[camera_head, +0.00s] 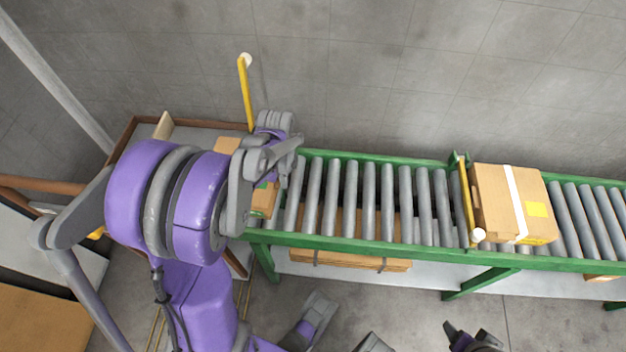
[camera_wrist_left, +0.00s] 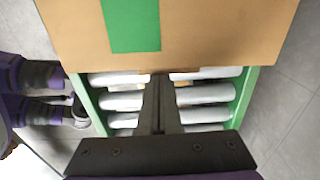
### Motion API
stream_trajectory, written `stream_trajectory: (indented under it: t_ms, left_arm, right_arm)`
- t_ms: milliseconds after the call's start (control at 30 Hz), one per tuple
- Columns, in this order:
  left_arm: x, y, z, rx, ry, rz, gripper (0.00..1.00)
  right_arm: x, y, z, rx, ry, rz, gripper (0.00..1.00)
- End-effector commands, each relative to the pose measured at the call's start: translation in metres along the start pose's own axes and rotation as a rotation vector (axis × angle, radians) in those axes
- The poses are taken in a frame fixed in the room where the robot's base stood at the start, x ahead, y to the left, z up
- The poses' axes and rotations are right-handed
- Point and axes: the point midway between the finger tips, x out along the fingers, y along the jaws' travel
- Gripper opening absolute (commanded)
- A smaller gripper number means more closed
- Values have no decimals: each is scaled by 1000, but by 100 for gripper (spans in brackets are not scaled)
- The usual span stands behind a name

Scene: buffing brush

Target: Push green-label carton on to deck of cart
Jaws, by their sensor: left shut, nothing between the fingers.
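The green-label carton (camera_head: 264,201) is at the left end of the roller conveyor, mostly hidden under my left arm in the head view. A tan patch (camera_head: 228,146) beyond the arm looks like part of it. In the left wrist view the carton (camera_wrist_left: 215,35) fills the top, its green label (camera_wrist_left: 131,22) facing up. My left gripper (camera_head: 283,180) is shut and empty, and its fingers (camera_wrist_left: 158,80) reach the carton's near edge; contact is unclear. The cart's brown-rimmed deck (camera_head: 185,133) lies left of the conveyor end, partly hidden. My right gripper's jaws are unclear at the bottom.
The green-framed conveyor (camera_head: 375,242) runs right, its rollers clear in the middle. A second carton (camera_head: 496,190) with a white strip and yellow label stands behind a lowered yellow bar (camera_head: 467,200). Another yellow bar (camera_head: 244,90) stands raised near the left end.

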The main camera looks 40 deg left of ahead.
Motion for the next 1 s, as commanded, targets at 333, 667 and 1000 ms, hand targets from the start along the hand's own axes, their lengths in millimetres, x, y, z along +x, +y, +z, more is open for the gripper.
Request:
stream_trajectory:
  t_ms: [333, 667, 1000]
  left_arm:
    - [-1, 0, 108, -8, 0, -1, 0]
    - [0, 0, 179, -2, 0, 0, 0]
    - [0, 0, 183, 1, 0, 0, 0]
  right_arm:
    - [-11, 0, -4, 0, 4, 0, 69]
    - [-17, 0, -6, 0, 6, 0, 69]
    - [-17, 0, -6, 0, 6, 0, 69]
